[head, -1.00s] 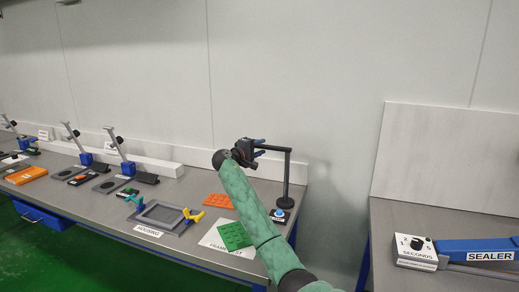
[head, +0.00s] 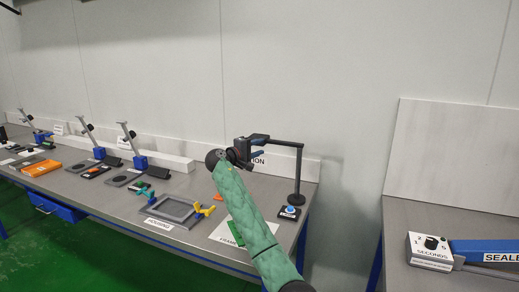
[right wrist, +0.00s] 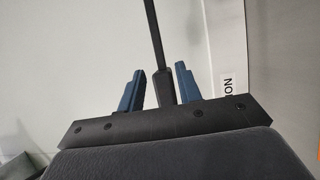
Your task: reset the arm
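My right arm reaches up from the bottom of the head view, and its gripper (head: 262,147) is in front of the wall beside the top of a black stand (head: 299,172). In the right wrist view its two blue fingers (right wrist: 158,85) are spread apart. A dark bar (right wrist: 156,40) shows between them with gaps on both sides; I cannot tell how deep it lies. My left gripper is not in view.
The bench holds a grey housing frame (head: 178,211), a green plate (head: 236,234) partly behind my forearm and a blue button (head: 290,209) by the stand's foot. A second bench with a blue sealer (head: 487,250) stands at right, past a gap.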

